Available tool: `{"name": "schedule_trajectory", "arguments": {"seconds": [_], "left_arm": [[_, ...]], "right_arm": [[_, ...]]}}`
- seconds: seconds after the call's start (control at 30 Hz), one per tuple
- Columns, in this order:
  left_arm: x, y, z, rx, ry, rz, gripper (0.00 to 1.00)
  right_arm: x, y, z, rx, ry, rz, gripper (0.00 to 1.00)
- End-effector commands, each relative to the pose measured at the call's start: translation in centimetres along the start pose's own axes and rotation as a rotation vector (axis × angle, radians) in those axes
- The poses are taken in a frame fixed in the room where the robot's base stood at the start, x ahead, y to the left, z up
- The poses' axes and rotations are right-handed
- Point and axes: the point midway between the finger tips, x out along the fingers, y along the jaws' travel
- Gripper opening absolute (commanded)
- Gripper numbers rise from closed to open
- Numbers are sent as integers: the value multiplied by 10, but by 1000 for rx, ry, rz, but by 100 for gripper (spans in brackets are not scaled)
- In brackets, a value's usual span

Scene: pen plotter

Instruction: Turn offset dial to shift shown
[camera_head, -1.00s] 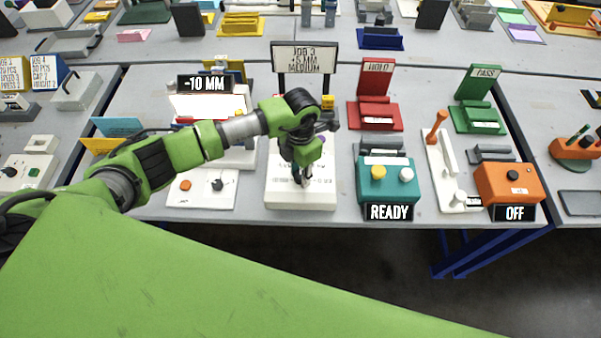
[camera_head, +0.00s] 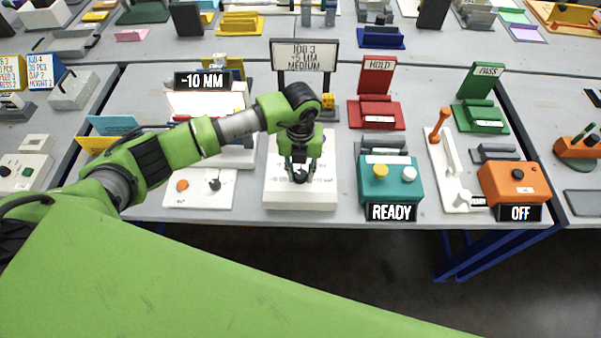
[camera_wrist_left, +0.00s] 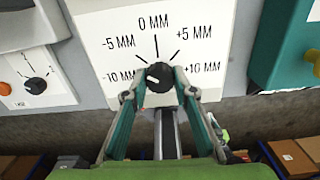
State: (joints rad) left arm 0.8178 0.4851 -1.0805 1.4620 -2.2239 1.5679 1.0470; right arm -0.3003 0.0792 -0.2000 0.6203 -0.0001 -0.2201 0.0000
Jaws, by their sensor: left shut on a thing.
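The offset dial is a black knob (camera_wrist_left: 160,77) on a white box (camera_head: 300,201). Its face is printed with marks from -10 MM to +10 MM, with 0 MM in the middle. In the left wrist view, the knob's white mark points left, towards -10 MM. My left gripper (camera_head: 300,174) is over the box, shut on the knob, with a finger on each side; it also shows in the left wrist view (camera_wrist_left: 160,92). A display (camera_head: 203,81) reads -10 MM. The job sign (camera_head: 303,55) reads JOB 3, +5 MM, MEDIUM. My right gripper is not in view.
A teal box (camera_head: 390,188) with yellow and white buttons stands right of the dial box, with a READY display (camera_head: 390,212). Further right are a white lever unit (camera_head: 447,170) and an orange box (camera_head: 512,184). A white knob panel (camera_head: 199,195) lies left.

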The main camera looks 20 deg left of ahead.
Motion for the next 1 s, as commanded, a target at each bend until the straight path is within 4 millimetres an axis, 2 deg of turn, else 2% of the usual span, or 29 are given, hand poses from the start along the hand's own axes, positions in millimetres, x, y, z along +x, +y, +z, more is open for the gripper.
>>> {"name": "schedule_trajectory", "arguments": {"seconds": [0.5,0.73,1.0], "left_arm": [[-2,0,2,-449,-4,-2,4],[-2,0,2,-574,-4,-3,4],[-2,0,3,-641,-5,-4,4]], "right_arm": [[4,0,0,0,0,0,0],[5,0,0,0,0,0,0],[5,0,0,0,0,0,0]]}}
